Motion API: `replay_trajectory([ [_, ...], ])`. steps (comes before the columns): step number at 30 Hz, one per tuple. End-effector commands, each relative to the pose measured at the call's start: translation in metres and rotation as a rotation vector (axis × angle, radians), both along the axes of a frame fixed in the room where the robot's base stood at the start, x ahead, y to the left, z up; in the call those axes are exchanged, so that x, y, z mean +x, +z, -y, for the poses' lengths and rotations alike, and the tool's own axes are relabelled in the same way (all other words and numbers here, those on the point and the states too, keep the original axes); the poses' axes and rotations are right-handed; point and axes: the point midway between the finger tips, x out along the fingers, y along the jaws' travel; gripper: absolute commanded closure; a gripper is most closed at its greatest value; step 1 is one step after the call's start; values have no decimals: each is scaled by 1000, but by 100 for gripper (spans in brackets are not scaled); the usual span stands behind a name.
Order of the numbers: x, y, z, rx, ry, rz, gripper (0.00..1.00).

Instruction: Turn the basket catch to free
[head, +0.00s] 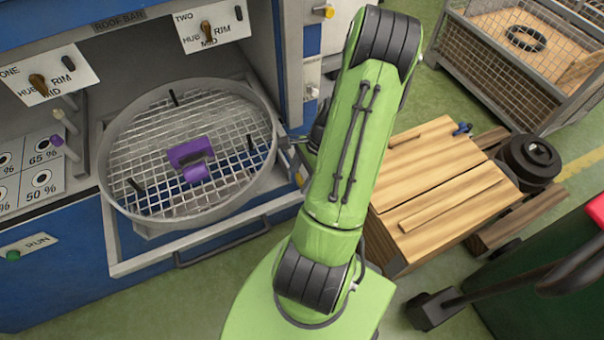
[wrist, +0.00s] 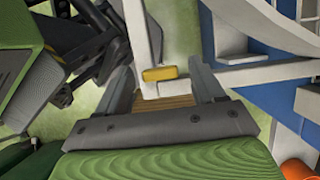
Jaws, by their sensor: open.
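The round wire basket (head: 270,135) sits in its frame at the left, with a purple block (head: 190,153) on its mesh. A small yellow piece on a pale bracket, which looks like the basket catch (wrist: 160,74), shows in the wrist view between and just beyond my fingertips. In the head view my green arm hides most of that spot, at the basket's right side. My gripper (wrist: 160,84) is open, with one finger on each side of the yellow piece. I cannot tell whether the fingers touch it. Any free marking is not readable.
The blue cabinet carries lever plates (head: 213,25) and a RUN button (head: 14,255). A drawer handle (head: 222,248) runs below the basket. A wooden crate (head: 440,190) stands right of my arm, with a wire cage (head: 510,85) behind and a red-topped green bin (head: 560,290) at lower right.

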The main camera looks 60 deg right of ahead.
Motion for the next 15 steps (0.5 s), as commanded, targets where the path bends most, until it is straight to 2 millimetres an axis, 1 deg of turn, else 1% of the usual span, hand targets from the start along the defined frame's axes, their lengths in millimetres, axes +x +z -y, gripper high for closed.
replay_trajectory([
  [1, 0, 0, 0, 0, 0, 0, 32],
  [2, 0, 0, 0, 0, 0, 0, 36],
  [12, 0, 1, 0, 0, 0, 0, 88],
  [15, 0, 1, 0, 0, 2, 1, 88],
])
